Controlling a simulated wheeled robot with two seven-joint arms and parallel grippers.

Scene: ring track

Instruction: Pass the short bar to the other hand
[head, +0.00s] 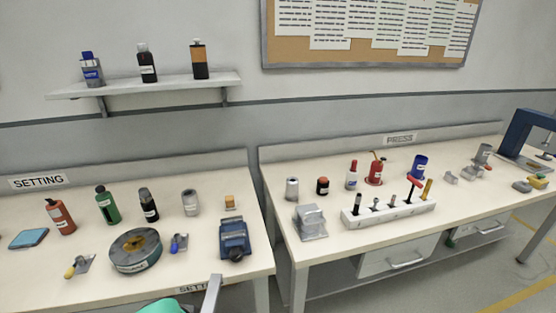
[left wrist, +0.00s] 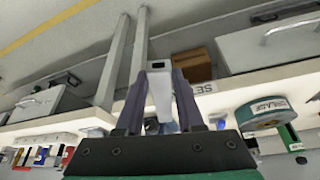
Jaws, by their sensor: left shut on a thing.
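The short bar is a pale grey, square-ended piece; it shows in the left wrist view (left wrist: 159,100) between the two dark fingers of my left gripper (left wrist: 160,78). The gripper is shut on it, and the bar sticks out past the fingertips. In the head view a grey length of the bar (head: 212,295) rises at the bottom edge, in front of the left bench, beside a green part of my left arm. The fingers are out of the head view. My right gripper is in neither view.
The left bench (head: 50,290) holds a round grey-green drum (head: 135,250), a blue vice (head: 235,238), bottles and small tools. The right bench (head: 340,245) carries a white tool rack (head: 388,213) and a grey block (head: 310,222). A gap separates the benches.

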